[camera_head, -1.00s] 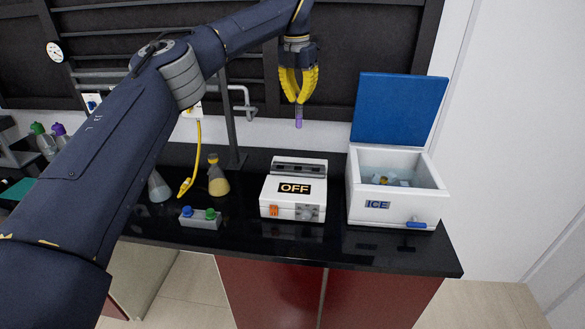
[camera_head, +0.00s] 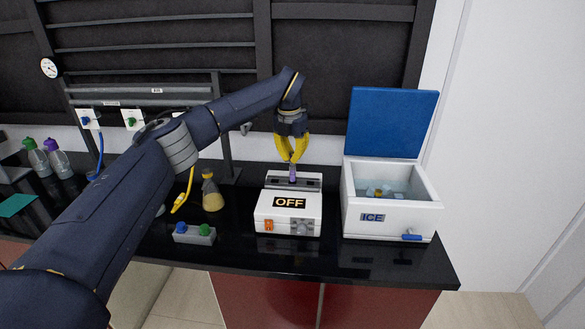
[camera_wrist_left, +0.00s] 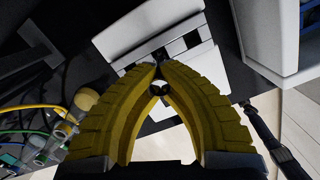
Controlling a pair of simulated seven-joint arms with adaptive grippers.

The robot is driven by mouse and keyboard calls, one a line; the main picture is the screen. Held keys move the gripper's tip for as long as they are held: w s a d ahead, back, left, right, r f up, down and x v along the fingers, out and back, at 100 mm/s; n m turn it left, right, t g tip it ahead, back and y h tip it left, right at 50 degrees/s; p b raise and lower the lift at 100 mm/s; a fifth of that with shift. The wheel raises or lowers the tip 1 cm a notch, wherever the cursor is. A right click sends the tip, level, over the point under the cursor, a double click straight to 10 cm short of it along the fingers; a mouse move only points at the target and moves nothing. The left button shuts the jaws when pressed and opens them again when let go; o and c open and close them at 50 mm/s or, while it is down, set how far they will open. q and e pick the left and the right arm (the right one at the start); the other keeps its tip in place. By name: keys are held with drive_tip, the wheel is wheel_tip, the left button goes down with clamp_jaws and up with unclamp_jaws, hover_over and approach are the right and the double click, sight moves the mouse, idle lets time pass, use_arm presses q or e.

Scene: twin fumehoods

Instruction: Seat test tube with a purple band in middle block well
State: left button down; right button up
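The test tube with a purple band (camera_head: 292,174) hangs upright from my left gripper (camera_head: 291,158). The yellow fingers are shut on its upper end; in the left wrist view the fingertips (camera_wrist_left: 159,72) meet around the tube top (camera_wrist_left: 159,88). The tube's lower end is at the dark well strip of the white block (camera_head: 288,210), near the middle of the strip. I cannot tell whether the tip is inside the middle well or just above it. The block's front sign reads OFF. My right gripper is not in view.
A white ice box (camera_head: 391,220) with a raised blue lid (camera_head: 391,122) stands right of the block. A yellow-filled flask (camera_head: 212,195) and a small rack with blue and green knobs (camera_head: 194,234) stand to its left. A dark vertical post (camera_head: 224,135) rises behind.

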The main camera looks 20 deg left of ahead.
use_arm(q)
hover_over(293, 182)
drive_tip(key=w, duration=0.1)
drive_tip(key=shift+a+f, duration=0.2)
drive_tip(key=shift+f, duration=1.85)
drive_tip(key=shift+f, duration=0.1)
drive_tip(key=c, duration=1.6)
unclamp_jaws()
wheel_tip(293, 182, up, 12)
drive_tip(key=s, duration=0.1)
drive_tip(key=shift+s+a, duration=0.15)
drive_tip(key=shift+s, duration=0.05)
